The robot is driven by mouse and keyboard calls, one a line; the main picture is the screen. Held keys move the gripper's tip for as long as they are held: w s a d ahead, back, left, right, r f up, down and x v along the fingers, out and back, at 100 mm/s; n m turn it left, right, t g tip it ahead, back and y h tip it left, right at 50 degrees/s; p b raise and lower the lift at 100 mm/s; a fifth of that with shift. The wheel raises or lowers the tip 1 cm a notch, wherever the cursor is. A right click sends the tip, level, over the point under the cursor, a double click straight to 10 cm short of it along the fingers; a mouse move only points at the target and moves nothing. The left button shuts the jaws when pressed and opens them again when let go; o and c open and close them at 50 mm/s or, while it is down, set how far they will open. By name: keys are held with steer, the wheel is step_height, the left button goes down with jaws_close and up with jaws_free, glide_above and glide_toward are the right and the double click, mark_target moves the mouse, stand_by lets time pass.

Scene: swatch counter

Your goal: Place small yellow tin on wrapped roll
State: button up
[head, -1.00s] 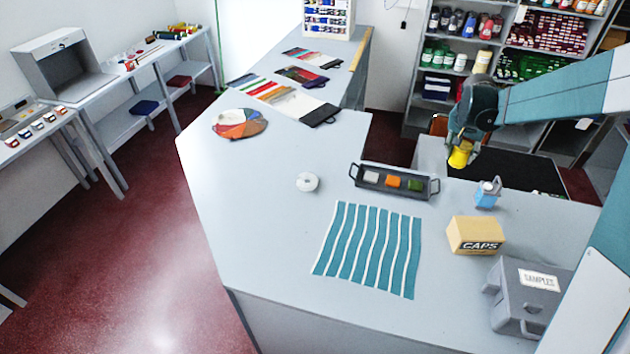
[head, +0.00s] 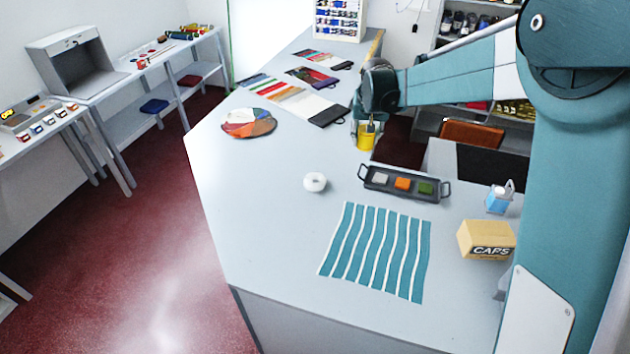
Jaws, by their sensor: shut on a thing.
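The small yellow tin (head: 366,139) is held by my gripper (head: 368,122), which is shut on it and points down. The tin hangs upright or nearly so near the back edge of the grey counter. I cannot tell its exact height above the surface. A small white roll (head: 315,182) with a dark centre rests on the counter, in front of the tin and to its left. It is the only roll-like thing I see on this counter, and nothing is on top of it.
A dark tray (head: 404,197) with several coloured blocks lies right of the roll. A teal striped cloth (head: 375,252), a CAPS box (head: 486,240) and a blue bottle (head: 499,197) lie nearer or further right. A colour-wedge disc (head: 248,123) and swatch cards (head: 292,100) lie behind. Counter around the roll is clear.

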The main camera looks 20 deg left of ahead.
steer(key=s+a+n+y+b, duration=0.1)
steer(key=s+a+n, duration=0.35)
steer(key=a, duration=1.25)
steer(key=shift+m, duration=0.55)
steer(key=shift+s+d+f, duration=0.1)
steer(key=shift+s+f, duration=0.15)
steer(key=shift+f, duration=0.55)
steer(key=shift+s+a+f, duration=0.1)
steer(key=shift+s+f, duration=0.1)
steer(key=shift+f, duration=0.6)
steer(key=shift+s+d+f, duration=0.1)
steer(key=shift+s+f, duration=0.15)
steer(key=shift+f, duration=0.55)
steer(key=shift+f, duration=0.15)
glide_above(314, 175)
steer(key=s, duration=0.2)
steer(key=shift+w+d+f, duration=0.1)
steer(key=shift+d+f, duration=0.15)
steer(key=shift+f, duration=1.25)
steer(key=shift+w+d+f, duration=0.1)
steer(key=shift+d+f, duration=0.1)
steer(key=shift+f, duration=1.3)
steer(key=shift+f+p, duration=0.35)
steer(key=shift+f, duration=1.5)
steer(key=shift+f, duration=0.2)
